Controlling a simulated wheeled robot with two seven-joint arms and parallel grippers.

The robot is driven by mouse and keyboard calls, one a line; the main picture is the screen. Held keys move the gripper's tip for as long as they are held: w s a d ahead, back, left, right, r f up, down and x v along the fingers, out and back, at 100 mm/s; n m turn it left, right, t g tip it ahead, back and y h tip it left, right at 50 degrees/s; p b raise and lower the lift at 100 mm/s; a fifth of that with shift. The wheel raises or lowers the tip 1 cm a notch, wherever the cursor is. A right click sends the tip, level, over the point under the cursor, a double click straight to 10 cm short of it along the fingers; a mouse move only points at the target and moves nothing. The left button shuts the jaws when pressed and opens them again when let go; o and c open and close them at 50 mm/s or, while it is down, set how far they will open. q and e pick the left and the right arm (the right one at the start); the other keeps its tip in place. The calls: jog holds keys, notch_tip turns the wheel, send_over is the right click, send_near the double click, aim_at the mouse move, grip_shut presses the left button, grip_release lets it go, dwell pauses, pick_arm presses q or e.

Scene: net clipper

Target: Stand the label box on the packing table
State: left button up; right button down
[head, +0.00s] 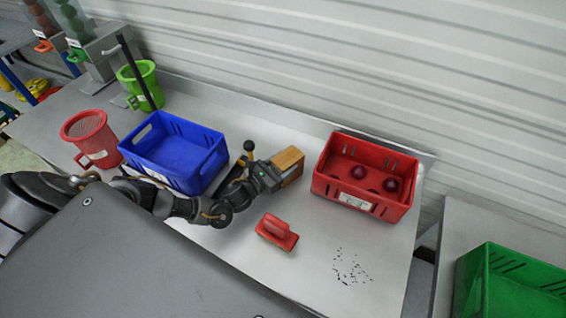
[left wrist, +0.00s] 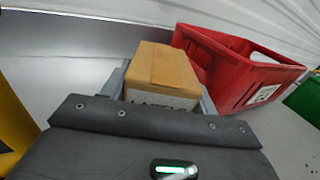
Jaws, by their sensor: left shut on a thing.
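The label box is a small brown cardboard box (head: 289,163) with a pale band of dark lettering that shows in the left wrist view (left wrist: 160,72). My left gripper (head: 272,174) is shut on it, with a finger on each side. The box is at the packing table (head: 330,235), between the blue crate and the red crate. I cannot tell whether its underside touches the table top. My right gripper is not in view.
A red crate (head: 328,192) with dark round things stands just right of the box. A blue crate (head: 190,180) stands left, near red (head: 88,135) and green (head: 148,80) jugs. A red brush-like tool (head: 277,230) and dark specks (head: 349,268) lie in front. A green crate (head: 480,285) is far right.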

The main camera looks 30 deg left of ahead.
pick_arm(q)
jog(key=shift+r, duration=0.1)
jog(key=o, duration=1.2)
jog(key=shift+f, duration=0.2)
jog(key=shift+r, duration=0.1)
jog(key=shift+s+a, duration=0.1)
jog(key=shift+s, duration=0.1)
jog(key=b+v, duration=0.3)
jog(key=v, duration=0.7)
jog(key=shift+s+a, duration=0.1)
jog(key=shift+s, duration=0.1)
jog(key=shift+s+a, duration=0.2)
jog(key=shift+s, duration=0.35)
